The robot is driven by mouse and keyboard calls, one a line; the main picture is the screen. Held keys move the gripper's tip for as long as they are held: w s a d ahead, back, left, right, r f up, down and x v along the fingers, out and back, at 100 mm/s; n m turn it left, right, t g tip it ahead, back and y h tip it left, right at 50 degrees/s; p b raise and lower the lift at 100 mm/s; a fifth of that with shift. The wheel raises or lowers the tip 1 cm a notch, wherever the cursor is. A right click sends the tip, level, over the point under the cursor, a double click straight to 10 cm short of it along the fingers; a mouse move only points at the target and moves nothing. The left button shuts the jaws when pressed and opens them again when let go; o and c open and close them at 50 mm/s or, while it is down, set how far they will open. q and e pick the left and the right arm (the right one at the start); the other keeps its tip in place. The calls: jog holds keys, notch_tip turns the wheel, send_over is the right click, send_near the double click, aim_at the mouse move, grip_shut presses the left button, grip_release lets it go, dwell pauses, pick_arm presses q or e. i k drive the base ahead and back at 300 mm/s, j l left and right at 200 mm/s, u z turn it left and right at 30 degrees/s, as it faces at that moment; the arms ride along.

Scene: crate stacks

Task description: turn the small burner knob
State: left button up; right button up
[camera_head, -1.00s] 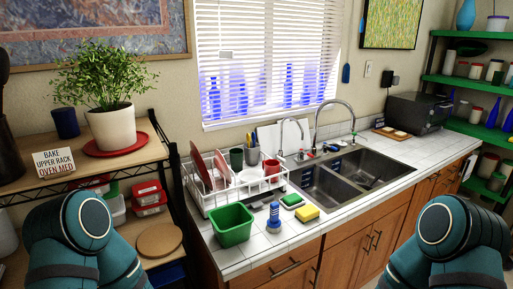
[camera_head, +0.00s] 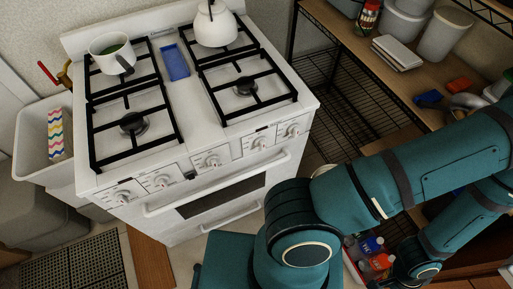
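A white stove (camera_head: 197,132) stands at the left and centre. Several white knobs sit along its slanted front panel: a far-left knob (camera_head: 123,196), a second knob (camera_head: 161,181), a middle knob (camera_head: 213,161), a fourth knob (camera_head: 259,143) and a far-right knob (camera_head: 293,130). I cannot tell for sure which one is the small burner knob. One of my teal arms crosses the lower right, to the right of the stove front and apart from the knobs. Neither gripper's fingers show.
A pot (camera_head: 110,55) and a white kettle (camera_head: 214,25) stand on the black grates. A blue spoon rest (camera_head: 175,62) lies between them. A bin (camera_head: 35,125) is left of the stove. A wooden shelf (camera_head: 340,22) with containers is at the right.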

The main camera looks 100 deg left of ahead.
aim_at(261, 142)
jog(key=l+u, duration=0.3)
jog(key=k+l+u, duration=0.15)
jog(key=u, duration=2.6)
jog(key=j+z, duration=0.75)
jog(key=z, duration=0.15)
jog(key=k+j+z, duration=0.15)
jog(key=j+z, duration=0.3)
jog(key=l, duration=0.1)
